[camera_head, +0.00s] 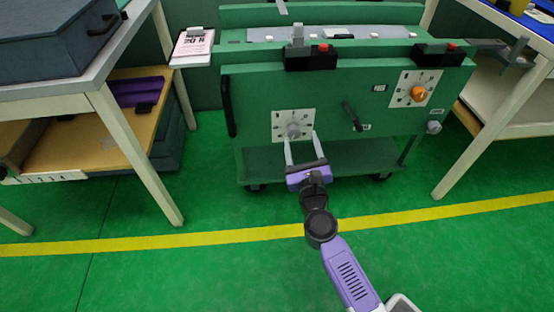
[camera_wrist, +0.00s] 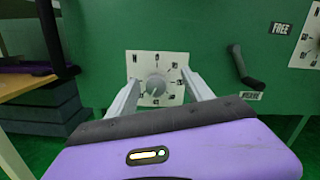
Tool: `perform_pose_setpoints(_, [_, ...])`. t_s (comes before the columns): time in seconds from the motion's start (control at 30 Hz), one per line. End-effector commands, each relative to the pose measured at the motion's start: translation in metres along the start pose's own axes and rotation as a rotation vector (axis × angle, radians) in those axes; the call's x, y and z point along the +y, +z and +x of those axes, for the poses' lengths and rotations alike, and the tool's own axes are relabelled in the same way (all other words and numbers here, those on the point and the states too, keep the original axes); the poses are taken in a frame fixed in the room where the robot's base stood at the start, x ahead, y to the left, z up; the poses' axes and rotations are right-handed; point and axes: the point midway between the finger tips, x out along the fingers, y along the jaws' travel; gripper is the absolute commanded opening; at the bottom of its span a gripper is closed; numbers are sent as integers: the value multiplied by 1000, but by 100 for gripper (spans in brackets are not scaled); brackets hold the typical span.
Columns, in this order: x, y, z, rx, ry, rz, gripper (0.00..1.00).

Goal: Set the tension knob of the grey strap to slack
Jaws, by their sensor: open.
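A grey knob (camera_head: 293,130) sits on a white dial plate (camera_head: 279,118) at the left of the green cart's front panel. A grey strap (camera_head: 335,33) lies along the cart's top.
An orange knob (camera_head: 418,93) is on a second dial plate at the panel's right. A dark crank handle (camera_head: 352,116) sticks out between the dials. Two black clamps with red buttons sit on the top edge. Tables stand at both sides; the green floor in front is clear.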

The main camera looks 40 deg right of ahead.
Motion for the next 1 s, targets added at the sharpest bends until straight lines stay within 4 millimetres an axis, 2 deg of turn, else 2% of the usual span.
perform_pose_setpoints(0.03, [4, -9, 2, 31, 2, 141, 59])
perform_pose_setpoints(0.1, [7, -26, -1, 73, -3, 309, 59])
perform_pose_setpoints(0.27, [6, -32, -2, 90, -21, 512, 59])
perform_pose_setpoints(0.43, [6, -32, 6, 88, -23, 548, 59])
perform_pose_setpoints(0.8, [6, -37, 59, 87, -23, 543, 59])
perform_pose_setpoints(1.0, [6, -38, 74, 88, -21, 544, 59])
